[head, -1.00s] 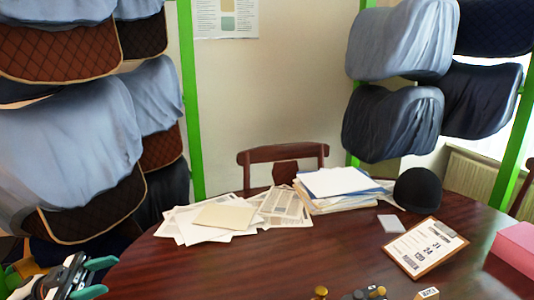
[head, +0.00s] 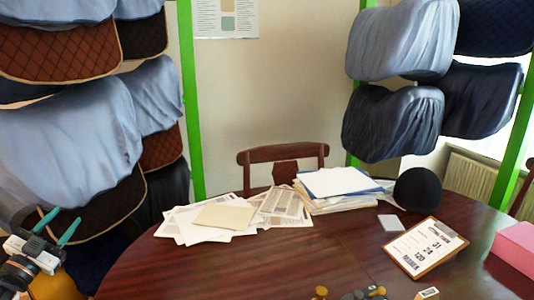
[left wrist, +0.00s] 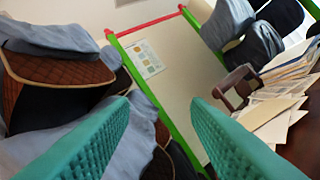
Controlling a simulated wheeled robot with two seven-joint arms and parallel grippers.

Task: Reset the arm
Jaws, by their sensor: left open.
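My left gripper (head: 57,228) is at the lower left of the head view, off the left side of the round wooden table (head: 330,255). Its two teal fingers are apart with nothing between them. In the left wrist view the fingers (left wrist: 160,125) frame the wall and the green rack post, and the gap is empty. My right gripper is not in either view.
Saddle racks with covered saddles (head: 75,135) stand close behind my left gripper; more covered saddles (head: 390,125) hang at the right. Papers (head: 215,217), a folder stack (head: 335,185), a black cap (head: 418,190), a clipboard (head: 425,247) and a pink box (head: 516,248) lie on the table. A chair (head: 283,155) stands behind.

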